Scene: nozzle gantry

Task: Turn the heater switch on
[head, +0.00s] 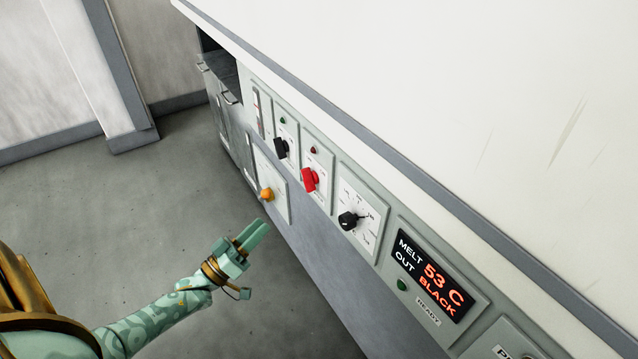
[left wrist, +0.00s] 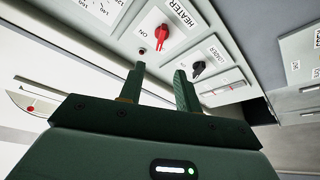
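The heater switch is a red rotary knob (head: 310,179) on a pale plate on the front of the machine. In the left wrist view the red knob (left wrist: 163,34) sits beside the label HEATER, with an ON mark and a small dark lamp (left wrist: 142,51) near it. In the head view a dark red lamp (head: 313,149) is above the knob. My left gripper (head: 254,233) is in front of the panel, lower left of the knob and apart from it. Its two fingers (left wrist: 160,86) stand apart with nothing between them. My right gripper is not in view.
A black knob (head: 281,148) labelled LOADER is beside the heater plate; a black dial (head: 349,220) is on its other side. An orange knob (head: 267,194) sits lower. A display (head: 433,278) reads MELT 53 C, OUT BLACK. The floor (head: 150,240) beside the machine is clear.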

